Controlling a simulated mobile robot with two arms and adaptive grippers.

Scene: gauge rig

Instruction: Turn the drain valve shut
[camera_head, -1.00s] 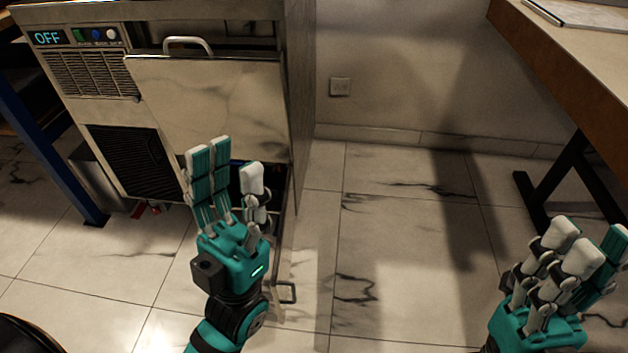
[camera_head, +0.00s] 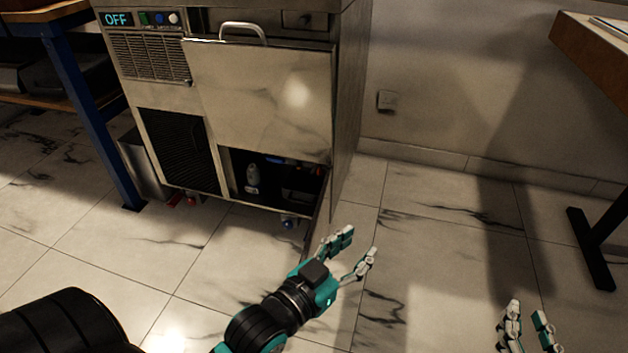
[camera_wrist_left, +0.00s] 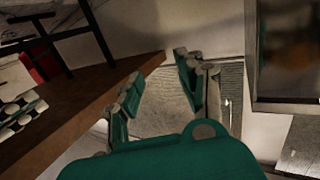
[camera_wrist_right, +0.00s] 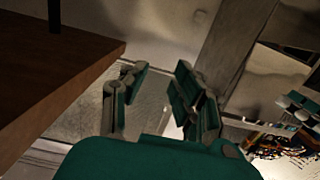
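Small red parts (camera_head: 174,201) show low under the front of the steel machine (camera_head: 262,100), near the floor. One may be the drain valve handle, but they are too small to tell its shape or position. My left gripper (camera_head: 354,250) is open and empty over the floor, to the right of the machine's lower front corner and apart from the red parts. Its spread fingers also show in the left wrist view (camera_wrist_left: 160,88). My right gripper (camera_head: 527,322) is open and empty at the lower right. It also shows in the right wrist view (camera_wrist_right: 150,88).
The machine's front panel (camera_head: 250,110) hangs above a dark opening with a grey bottle (camera_head: 253,175) inside. The display (camera_head: 117,19) reads OFF. A blue table leg (camera_head: 95,120) stands left; a wooden table (camera_head: 600,50) stands right. The floor between is clear.

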